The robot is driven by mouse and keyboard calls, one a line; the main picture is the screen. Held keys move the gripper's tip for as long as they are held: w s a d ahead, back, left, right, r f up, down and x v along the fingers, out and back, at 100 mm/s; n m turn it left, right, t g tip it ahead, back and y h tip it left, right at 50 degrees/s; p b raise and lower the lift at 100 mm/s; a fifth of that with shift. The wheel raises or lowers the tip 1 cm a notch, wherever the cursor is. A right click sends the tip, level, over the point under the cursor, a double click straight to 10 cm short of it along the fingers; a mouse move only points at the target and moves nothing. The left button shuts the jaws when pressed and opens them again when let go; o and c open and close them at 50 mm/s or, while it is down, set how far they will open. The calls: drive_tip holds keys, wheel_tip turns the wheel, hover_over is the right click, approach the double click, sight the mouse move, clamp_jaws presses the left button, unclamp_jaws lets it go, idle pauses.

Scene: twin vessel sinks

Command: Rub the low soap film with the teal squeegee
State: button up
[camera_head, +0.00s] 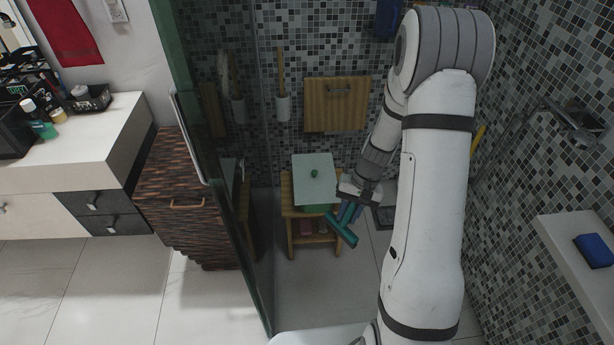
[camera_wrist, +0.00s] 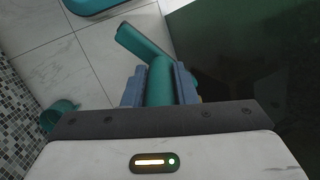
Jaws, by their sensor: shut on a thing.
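My gripper (camera_head: 349,211) is shut on the teal squeegee (camera_head: 341,230), holding it in the air at the front right of a wooden stool. In the wrist view the squeegee's handle (camera_wrist: 160,82) runs between the two blue-grey fingers of my gripper (camera_wrist: 160,92). Its angled teal head (camera_wrist: 143,43) points away from me, beside a dark green smooth surface (camera_wrist: 245,60). I see no contact between them. I cannot make out the low soap film in either view.
The green-edged glass panel (camera_head: 222,190) stands left of the wooden stool (camera_head: 290,213), which carries a lidded box (camera_head: 314,171). A blue sponge (camera_head: 594,250) lies on the right ledge (camera_head: 568,240). A teal cup (camera_wrist: 58,115) shows low left in the wrist view.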

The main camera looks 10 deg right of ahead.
drive_tip(key=w+a+r+m+t+y+b, duration=0.1)
drive_tip(key=a+r+m+y, duration=0.5)
drive_tip(key=a+r+y, duration=0.6)
drive_tip(key=shift+w+a+r+m+t+y+b, duration=0.3)
drive_tip(key=shift+w+a+t+y, duration=0.8)
drive_tip(key=shift+a, duration=1.05)
drive_tip(key=shift+w+a, duration=0.15)
drive_tip(key=shift+a, duration=0.35)
drive_tip(key=shift+w+a, duration=0.15)
drive_tip(key=shift+a, duration=0.35)
